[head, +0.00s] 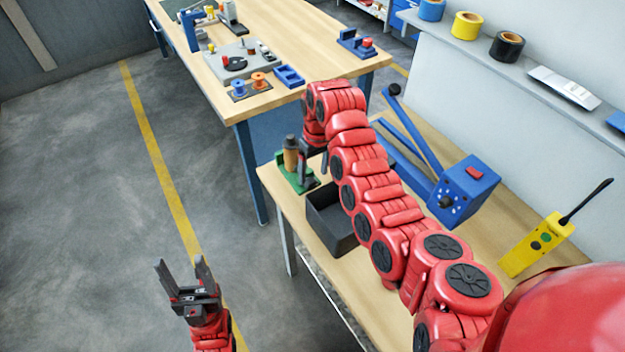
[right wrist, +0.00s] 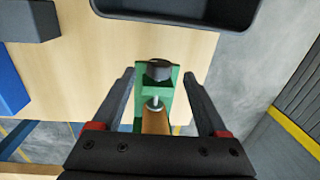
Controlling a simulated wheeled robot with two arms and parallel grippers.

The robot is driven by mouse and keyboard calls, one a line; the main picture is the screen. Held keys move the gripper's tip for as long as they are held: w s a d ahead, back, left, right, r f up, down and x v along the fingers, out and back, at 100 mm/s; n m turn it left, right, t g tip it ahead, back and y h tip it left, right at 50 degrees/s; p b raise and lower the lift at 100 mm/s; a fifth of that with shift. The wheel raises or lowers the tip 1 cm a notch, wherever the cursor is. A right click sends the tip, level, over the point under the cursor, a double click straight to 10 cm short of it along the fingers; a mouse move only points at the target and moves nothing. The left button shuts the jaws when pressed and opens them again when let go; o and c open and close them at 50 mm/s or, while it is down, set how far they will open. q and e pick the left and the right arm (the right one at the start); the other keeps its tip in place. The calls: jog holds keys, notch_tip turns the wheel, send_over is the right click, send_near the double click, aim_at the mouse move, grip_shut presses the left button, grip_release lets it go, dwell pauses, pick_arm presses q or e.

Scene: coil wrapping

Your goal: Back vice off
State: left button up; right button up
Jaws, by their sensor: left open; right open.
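In the right wrist view the green vice (right wrist: 141,80) shows a black knob and a metal screw, with the brown cylinder (right wrist: 155,122) closer to the camera. My right gripper (right wrist: 158,75) is open, its fingers on either side of the vice; I cannot tell whether they touch it. In the head view my arm partly hides that gripper. My left gripper (head: 185,272) is open and empty over the floor.
A dark open bin (head: 325,222) sits close beside the vice, also in the right wrist view (right wrist: 180,18). A blue lever machine (head: 468,190) and a yellow handheld device (head: 537,245) stand farther right. Another table (head: 330,62) with parts is behind; the floor at left is clear.

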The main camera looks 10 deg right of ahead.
aim_at(312, 181)
jog(key=shift+a+f+p, duration=0.15)
jog(key=shift+f+p, duration=0.35)
jog(key=shift+f, duration=1.55)
grip_shut()
jog(key=shift+a, duration=0.1)
